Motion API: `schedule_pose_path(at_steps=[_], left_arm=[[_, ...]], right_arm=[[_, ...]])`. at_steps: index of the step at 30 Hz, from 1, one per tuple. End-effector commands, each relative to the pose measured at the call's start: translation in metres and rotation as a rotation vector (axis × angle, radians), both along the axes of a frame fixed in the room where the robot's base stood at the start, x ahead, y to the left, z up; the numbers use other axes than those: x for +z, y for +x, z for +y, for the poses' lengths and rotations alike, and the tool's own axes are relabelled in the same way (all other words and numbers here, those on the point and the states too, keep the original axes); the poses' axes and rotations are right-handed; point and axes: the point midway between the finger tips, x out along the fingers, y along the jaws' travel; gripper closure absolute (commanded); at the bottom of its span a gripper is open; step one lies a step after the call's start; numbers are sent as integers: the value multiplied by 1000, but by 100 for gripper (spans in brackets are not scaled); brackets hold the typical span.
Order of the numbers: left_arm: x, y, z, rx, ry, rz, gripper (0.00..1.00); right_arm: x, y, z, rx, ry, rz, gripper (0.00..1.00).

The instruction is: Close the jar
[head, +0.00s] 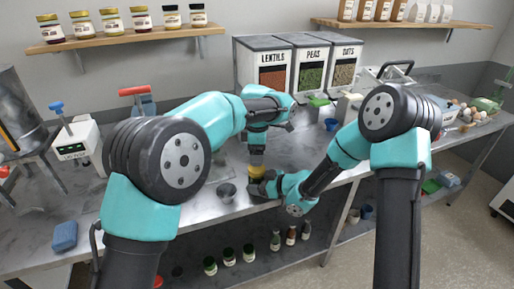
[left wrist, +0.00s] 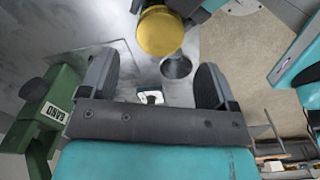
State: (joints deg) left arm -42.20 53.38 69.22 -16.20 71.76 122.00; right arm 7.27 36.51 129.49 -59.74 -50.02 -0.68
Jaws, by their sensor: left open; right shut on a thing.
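The jar's round yellow lid (head: 257,170) is near the front edge of the steel bench, and it shows from above in the left wrist view (left wrist: 160,33). The jar body is hidden below it, so I cannot tell how the lid sits. My right gripper (head: 264,187) reaches in from the right and is shut on the jar beside and under the lid; its dark end shows at the top of the left wrist view (left wrist: 188,6). My left gripper (head: 257,157) points down above the lid. Its two fingers (left wrist: 156,85) are apart with nothing between them.
A small metal cup (head: 227,192) stands left of the jar, close to the bench edge. A green device (left wrist: 50,115) is left in the left wrist view. Labelled bins (head: 272,75) stand at the back. A blue sponge (head: 65,236) lies at the front left.

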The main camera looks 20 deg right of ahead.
Motion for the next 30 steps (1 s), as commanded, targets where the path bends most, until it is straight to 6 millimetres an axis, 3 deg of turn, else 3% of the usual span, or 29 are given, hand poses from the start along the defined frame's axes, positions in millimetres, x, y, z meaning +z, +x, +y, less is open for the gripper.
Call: schedule_pose_path(at_steps=[12,24,30], left_arm=[[-54,0,1,1,2,3,18],[-61,0,1,0,0,1,18],[-60,0,1,0,0,1,37]], right_arm=[[0,0,0,0,0,-1,99],[0,0,0,0,0,-1,99],[0,0,0,0,0,-1,99]])
